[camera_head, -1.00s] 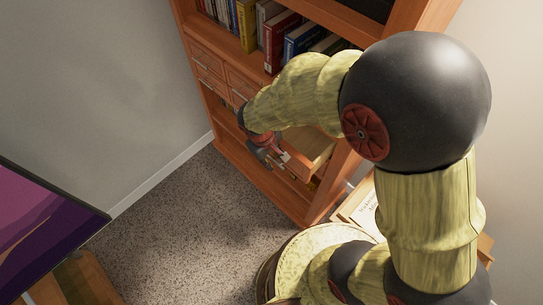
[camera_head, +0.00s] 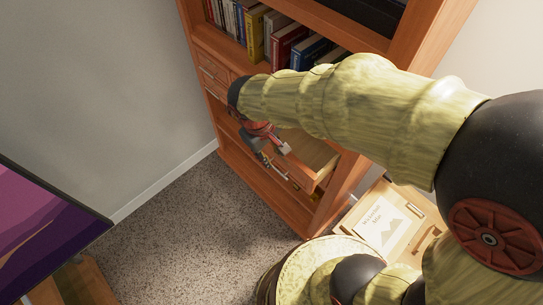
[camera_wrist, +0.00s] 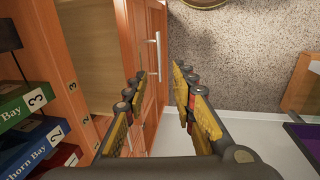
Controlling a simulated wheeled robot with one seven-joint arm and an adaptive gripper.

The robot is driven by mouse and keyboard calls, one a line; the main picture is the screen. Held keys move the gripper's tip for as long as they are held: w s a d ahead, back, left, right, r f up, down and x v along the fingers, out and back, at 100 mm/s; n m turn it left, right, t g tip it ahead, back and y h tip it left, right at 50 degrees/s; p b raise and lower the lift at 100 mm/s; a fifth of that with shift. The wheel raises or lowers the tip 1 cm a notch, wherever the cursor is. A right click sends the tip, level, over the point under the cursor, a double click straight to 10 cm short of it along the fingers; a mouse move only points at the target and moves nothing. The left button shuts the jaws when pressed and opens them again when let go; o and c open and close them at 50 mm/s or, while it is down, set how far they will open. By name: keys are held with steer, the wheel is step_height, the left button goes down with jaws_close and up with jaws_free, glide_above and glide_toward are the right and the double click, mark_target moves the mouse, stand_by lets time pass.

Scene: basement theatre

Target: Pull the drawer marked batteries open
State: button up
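A drawer (camera_head: 316,152) stands pulled out of the wooden bookcase (camera_head: 347,192), low on its front; I cannot read a batteries label on any drawer. My gripper (camera_head: 278,150) is in front of this drawer and hides part of its front. In the wrist view my gripper (camera_wrist: 161,82) is open, with its two fingers apart and nothing held. An orange-brown wooden front with a pale bar handle (camera_wrist: 158,52) shows just beyond the fingertips, apart from them. Which drawer that handle belongs to I cannot tell for sure.
Closed drawers with handles (camera_head: 212,72) sit above at the left. Books (camera_head: 283,40) fill the shelf over them. The carpet (camera_head: 200,215) in front is clear. A screen (camera_head: 45,235) is at left.

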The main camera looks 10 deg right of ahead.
mark_target(279, 172)
stand_by(0.3)
steer(key=d+f+p, duration=0.1)
steer(key=f, duration=0.3)
steer(key=f+p, duration=0.2)
steer(key=f, duration=0.1)
steer(key=d+f+p, duration=0.1)
steer(key=f, duration=0.3)
steer(key=shift+w+d+f, duration=0.3)
steer(key=shift+w+d, duration=0.05)
steer(key=shift+c, duration=1.3)
steer(key=c, duration=0.4)
jaws_close()
